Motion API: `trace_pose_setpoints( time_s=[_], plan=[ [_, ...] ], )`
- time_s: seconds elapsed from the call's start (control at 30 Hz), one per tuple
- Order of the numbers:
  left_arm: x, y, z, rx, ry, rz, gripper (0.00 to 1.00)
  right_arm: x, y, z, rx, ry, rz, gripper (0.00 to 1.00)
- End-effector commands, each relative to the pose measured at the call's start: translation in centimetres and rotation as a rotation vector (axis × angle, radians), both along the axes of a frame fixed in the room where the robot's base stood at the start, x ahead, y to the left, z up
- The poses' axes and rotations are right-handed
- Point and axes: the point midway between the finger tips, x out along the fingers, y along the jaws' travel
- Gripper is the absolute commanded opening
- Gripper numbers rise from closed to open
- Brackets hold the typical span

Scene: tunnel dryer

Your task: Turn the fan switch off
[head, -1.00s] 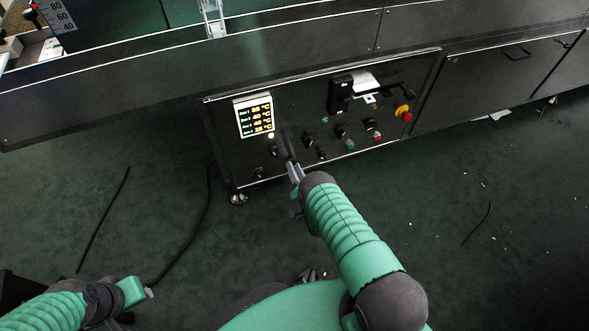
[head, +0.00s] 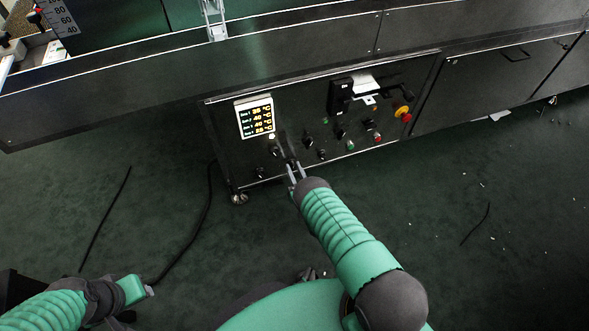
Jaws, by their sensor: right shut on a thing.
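The dark control panel (head: 235,165) on the dryer's front carries several small black rotary switches. My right gripper (head: 293,168) is at the lower left part of the panel, with its two grey fingers slightly apart, shut on a black switch (head: 290,155). The fingers and arm partly hide this switch, and its turn position cannot be read. I cannot read any label that tells which switch is the fan's. My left gripper (head: 146,290) is low at the left, away from the panel; its fingers are too unclear to judge.
Other black switches (head: 308,141) stand close to the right gripper. A lit temperature display (head: 255,118) is above left. A red and yellow emergency stop (head: 404,113) and a black handle (head: 341,96) are at the right. A cable (head: 207,210) lies on the open floor.

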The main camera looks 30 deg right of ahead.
Motion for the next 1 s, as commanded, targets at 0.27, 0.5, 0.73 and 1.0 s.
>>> trace_pose_setpoints(
  time_s=[0.27,0.5,0.73,1.0],
  plan=[
    [0.00,0.00,0.23,0.000,0.000,0.000,0.36,-0.14,0.06,-0.16,-0.253,0.065,-0.001,0.00],
    [0.00,0.00,0.22,0.000,0.000,0.000,0.36,-0.09,0.21,-0.22,-0.468,0.117,0.000,0.00],
    [0.00,0.00,0.12,0.000,0.000,0.000,0.36,-0.07,0.29,-0.28,-0.638,0.158,0.000,0.00],
    [0.00,0.00,0.03,0.000,0.000,0.000,0.36,-0.07,0.37,-0.34,-0.758,0.188,0.001,0.00]
  ],
)
